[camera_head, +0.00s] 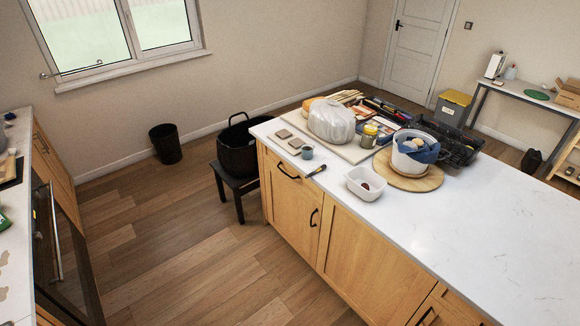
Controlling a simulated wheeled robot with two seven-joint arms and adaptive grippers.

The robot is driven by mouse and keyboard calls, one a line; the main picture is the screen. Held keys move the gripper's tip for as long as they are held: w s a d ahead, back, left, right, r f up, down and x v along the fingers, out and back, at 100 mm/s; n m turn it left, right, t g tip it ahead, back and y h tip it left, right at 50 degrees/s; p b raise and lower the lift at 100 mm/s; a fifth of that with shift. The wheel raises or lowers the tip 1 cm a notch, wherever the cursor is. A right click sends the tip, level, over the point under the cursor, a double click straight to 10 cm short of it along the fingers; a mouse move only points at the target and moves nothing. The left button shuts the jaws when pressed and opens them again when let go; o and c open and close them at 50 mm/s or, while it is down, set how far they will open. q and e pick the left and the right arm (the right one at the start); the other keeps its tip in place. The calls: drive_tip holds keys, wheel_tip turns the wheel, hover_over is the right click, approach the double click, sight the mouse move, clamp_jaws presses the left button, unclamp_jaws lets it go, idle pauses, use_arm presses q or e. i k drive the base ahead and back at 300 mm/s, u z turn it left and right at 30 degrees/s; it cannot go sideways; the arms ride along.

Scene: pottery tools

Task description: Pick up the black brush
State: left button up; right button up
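A small dark brush (316,170) lies on the white worktop of the island, close to its front edge. It lies between a small blue-grey cup (307,152) and a white square tub (366,183). Its handle and bristles are too small to tell apart clearly. Neither of my grippers is in the head view.
The island worktop (490,235) is bare on the right. Behind the brush are a board with a bagged lump (332,119), a jar (369,136), and a white bucket (413,151) on a round wooden board. A black pot (237,148) stands on a stool left of the island.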

sight(321, 168)
drive_tip(key=u, duration=0.55)
drive_tip(key=i, duration=1.55)
drive_tip(key=z, duration=0.2)
